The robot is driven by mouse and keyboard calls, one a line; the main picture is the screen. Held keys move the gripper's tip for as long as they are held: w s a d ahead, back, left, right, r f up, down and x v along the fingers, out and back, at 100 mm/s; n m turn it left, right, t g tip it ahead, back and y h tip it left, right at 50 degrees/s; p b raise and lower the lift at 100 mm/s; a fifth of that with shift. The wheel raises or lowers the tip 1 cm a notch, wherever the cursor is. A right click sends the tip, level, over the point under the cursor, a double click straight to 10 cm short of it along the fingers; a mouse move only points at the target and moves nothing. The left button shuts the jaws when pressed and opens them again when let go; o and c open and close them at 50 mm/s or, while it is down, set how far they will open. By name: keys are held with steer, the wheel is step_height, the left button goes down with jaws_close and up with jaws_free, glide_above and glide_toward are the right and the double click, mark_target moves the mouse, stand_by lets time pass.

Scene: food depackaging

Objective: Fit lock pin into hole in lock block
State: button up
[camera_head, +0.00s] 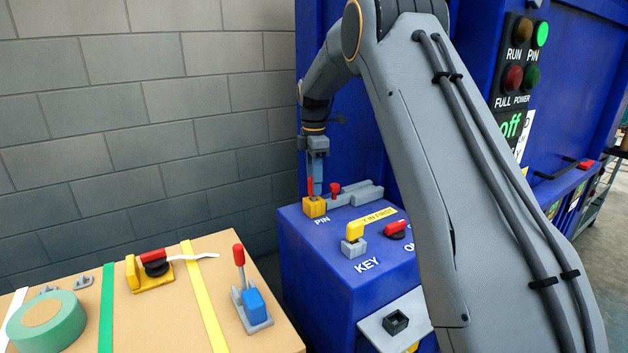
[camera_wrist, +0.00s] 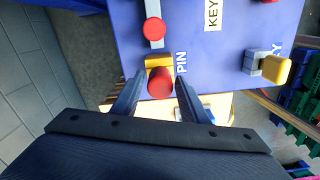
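The yellow lock block (camera_head: 314,208) sits at the far left corner of the blue panel top, beside the word PIN. The red-topped lock pin (camera_head: 310,186) stands upright at the block. How deep it sits in the hole is hidden. In the wrist view, the pin's red knob (camera_wrist: 161,83) covers part of the yellow block (camera_wrist: 158,60). My gripper (camera_wrist: 160,80) points down with one finger on each side of the knob. A gap shows between the knob and each finger, so it looks open around the pin.
A grey latch with a red knob (camera_head: 335,188) lies just behind the block. A yellow key switch (camera_head: 355,232) and a red rotary switch (camera_head: 396,229) stand to the right. A cardboard-coloured table (camera_head: 178,320) with tape and a lever is at front left.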

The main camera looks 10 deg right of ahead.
steer(key=shift+o, duration=0.8)
steer(key=shift+r+b, duration=1.6)
steer(key=shift+r, duration=2.35)
steer(key=shift+a, duration=0.1)
